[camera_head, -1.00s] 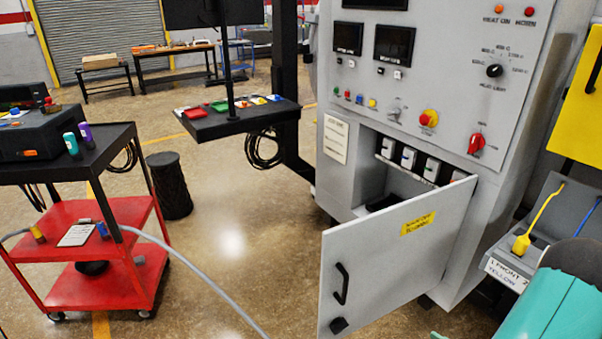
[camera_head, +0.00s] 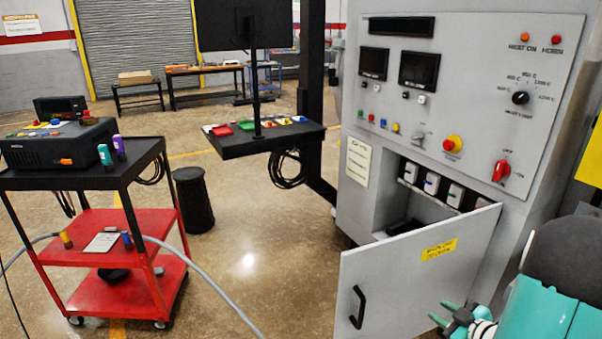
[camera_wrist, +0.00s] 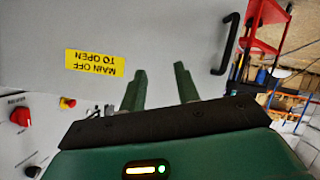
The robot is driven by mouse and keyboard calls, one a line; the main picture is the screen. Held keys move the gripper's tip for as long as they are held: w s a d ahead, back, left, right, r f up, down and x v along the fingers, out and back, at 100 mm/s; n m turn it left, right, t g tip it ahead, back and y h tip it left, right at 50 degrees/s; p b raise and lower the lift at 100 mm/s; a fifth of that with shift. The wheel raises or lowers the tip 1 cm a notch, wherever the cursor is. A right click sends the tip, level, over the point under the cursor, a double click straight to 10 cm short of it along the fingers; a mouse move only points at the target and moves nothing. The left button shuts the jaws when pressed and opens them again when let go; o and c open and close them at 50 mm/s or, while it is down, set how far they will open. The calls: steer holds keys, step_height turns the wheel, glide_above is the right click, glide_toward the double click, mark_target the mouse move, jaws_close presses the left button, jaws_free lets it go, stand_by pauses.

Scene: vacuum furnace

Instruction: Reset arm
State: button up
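My gripper (camera_head: 451,316) shows at the lower right in the head view, close to the open cabinet door (camera_head: 392,290). In the wrist view my gripper (camera_wrist: 160,88) has its two green fingers apart with nothing between them. The grey door (camera_wrist: 150,30) lies behind the fingers, with its yellow "MAIN OFF TO OPEN" label (camera_wrist: 95,64) upside down and its black handle (camera_wrist: 228,45) to the right of the fingers. Whether the fingers touch the door cannot be told.
The grey furnace cabinet (camera_head: 470,110) carries a red switch (camera_head: 502,171) and several breakers in its open bay. A red and black cart (camera_head: 110,225) stands left, with a grey hose across the floor. A black bin (camera_head: 194,200) stands beyond it. The middle floor is clear.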

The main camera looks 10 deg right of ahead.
steer(key=w+a+r+m+g+h, duration=0.25)
steer(key=w+r+h, duration=0.3)
steer(key=r, duration=0.55)
steer(key=s+a+r+m, duration=0.1)
steer(key=a+r+m, duration=0.1)
steer(key=a+r, duration=0.45)
steer(key=s+a+r+m+g+y, duration=0.1)
steer(key=s+a+g+y, duration=0.1)
steer(key=s+a, duration=0.6)
steer(key=s+a+r+g+y, duration=0.2)
steer(key=s+a, duration=0.6)
steer(key=a, duration=0.7)
steer(key=shift+s+m+g, duration=0.35)
steer(key=shift+g, duration=0.2)
steer(key=shift+d+r, duration=0.1)
